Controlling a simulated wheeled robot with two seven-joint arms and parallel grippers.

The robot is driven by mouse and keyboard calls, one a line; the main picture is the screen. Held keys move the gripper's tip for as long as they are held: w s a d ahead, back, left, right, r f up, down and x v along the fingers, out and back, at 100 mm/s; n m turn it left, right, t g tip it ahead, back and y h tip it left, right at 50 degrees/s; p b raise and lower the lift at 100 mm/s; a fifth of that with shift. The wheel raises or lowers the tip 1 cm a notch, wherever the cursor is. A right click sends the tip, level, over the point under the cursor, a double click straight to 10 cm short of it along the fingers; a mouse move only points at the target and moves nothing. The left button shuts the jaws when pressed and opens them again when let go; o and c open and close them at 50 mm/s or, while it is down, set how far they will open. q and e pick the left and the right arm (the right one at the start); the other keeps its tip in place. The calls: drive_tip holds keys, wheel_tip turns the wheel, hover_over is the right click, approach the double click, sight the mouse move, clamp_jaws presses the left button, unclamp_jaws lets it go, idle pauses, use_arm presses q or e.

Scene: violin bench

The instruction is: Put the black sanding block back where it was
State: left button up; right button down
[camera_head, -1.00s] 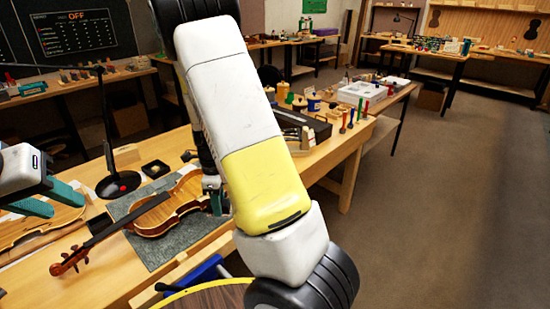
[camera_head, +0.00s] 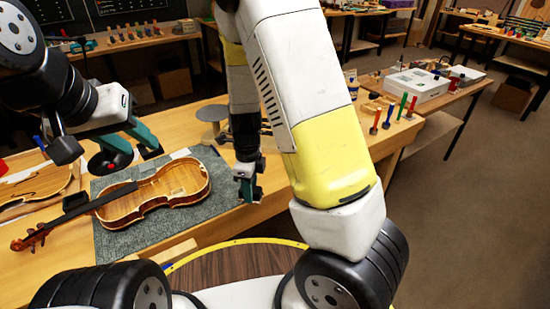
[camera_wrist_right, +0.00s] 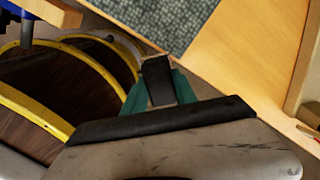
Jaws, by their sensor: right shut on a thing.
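My right gripper (camera_head: 249,190) hangs low at the bench's front edge, just right of the grey mat. In the right wrist view its teal fingers (camera_wrist_right: 158,95) are shut on a dark block (camera_wrist_right: 157,78), which looks like the black sanding block. In the head view that block is mostly hidden by the gripper. My left gripper (camera_head: 128,148) is over the bench behind the violin, its teal fingers apart and apparently empty.
A violin (camera_head: 155,195) lies on the grey mat (camera_head: 120,245). A small dark block-like thing (camera_head: 75,201) sits by its neck. Violin plates (camera_head: 30,185) lie at left. A round grey disc on a stand (camera_head: 212,114) is behind. A round yellow-rimmed wooden top (camera_head: 235,268) is below the bench edge.

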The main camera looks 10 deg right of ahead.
hover_over(276, 180)
drive_tip(key=shift+s+f, duration=0.15)
drive_tip(key=shift+f, duration=2.3)
drive_tip(key=shift+f, duration=0.1)
drive_tip(key=c, duration=1)
unclamp_jaws()
